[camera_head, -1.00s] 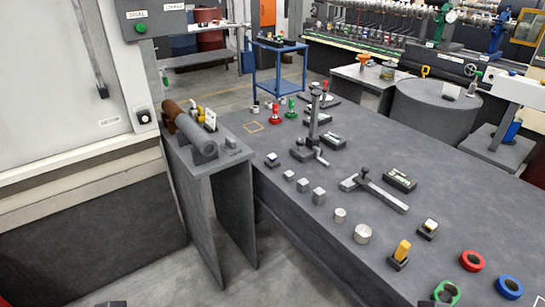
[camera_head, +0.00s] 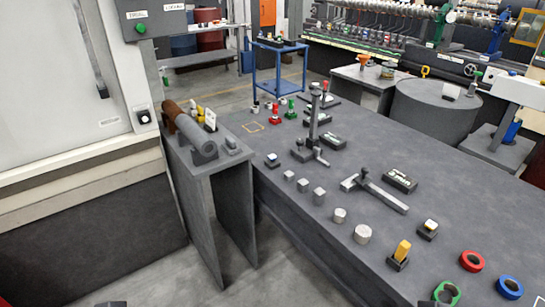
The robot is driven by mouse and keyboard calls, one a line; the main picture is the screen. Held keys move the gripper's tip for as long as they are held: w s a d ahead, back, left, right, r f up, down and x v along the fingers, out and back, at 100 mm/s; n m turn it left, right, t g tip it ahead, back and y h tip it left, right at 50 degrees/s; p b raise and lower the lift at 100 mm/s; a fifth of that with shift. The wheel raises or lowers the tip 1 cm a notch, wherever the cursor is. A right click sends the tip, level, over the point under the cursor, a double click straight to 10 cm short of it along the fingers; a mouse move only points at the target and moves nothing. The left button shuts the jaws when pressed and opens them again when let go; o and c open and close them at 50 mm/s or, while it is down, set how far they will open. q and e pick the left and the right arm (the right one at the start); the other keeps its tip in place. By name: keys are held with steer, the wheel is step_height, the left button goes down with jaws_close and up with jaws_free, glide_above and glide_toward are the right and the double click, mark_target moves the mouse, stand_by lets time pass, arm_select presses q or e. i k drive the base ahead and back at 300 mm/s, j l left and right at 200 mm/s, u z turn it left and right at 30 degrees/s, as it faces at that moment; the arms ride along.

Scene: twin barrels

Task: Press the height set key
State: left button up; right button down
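A height gauge with an upright column (camera_head: 314,118) stands on the grey table, left of its middle. Beside its base lies a small dark box with a light display (camera_head: 333,141). A second dark display box (camera_head: 400,181) lies beside a caliper-like tool (camera_head: 375,191). The keys are too small to read, so I cannot tell which is the height set key. Only small dark tips show at the bottom edge, one at the left (camera_head: 111,304) and one at the right (camera_head: 434,304). They seem to be ends of my left and right grippers, far from the gauge; their opening is hidden.
Several metal blocks and cylinders (camera_head: 362,234) line the table's near edge. A yellow-topped piece (camera_head: 401,252) and red (camera_head: 472,260), blue (camera_head: 509,287) and green (camera_head: 446,292) rings are at the front right. A side stand (camera_head: 232,160) holds a cylinder. The table's right part is clear.

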mark_target(272, 157)
steer(key=i+j+z, duration=0.2)
steer(key=i+j, duration=1.5)
steer(key=j, duration=0.1)
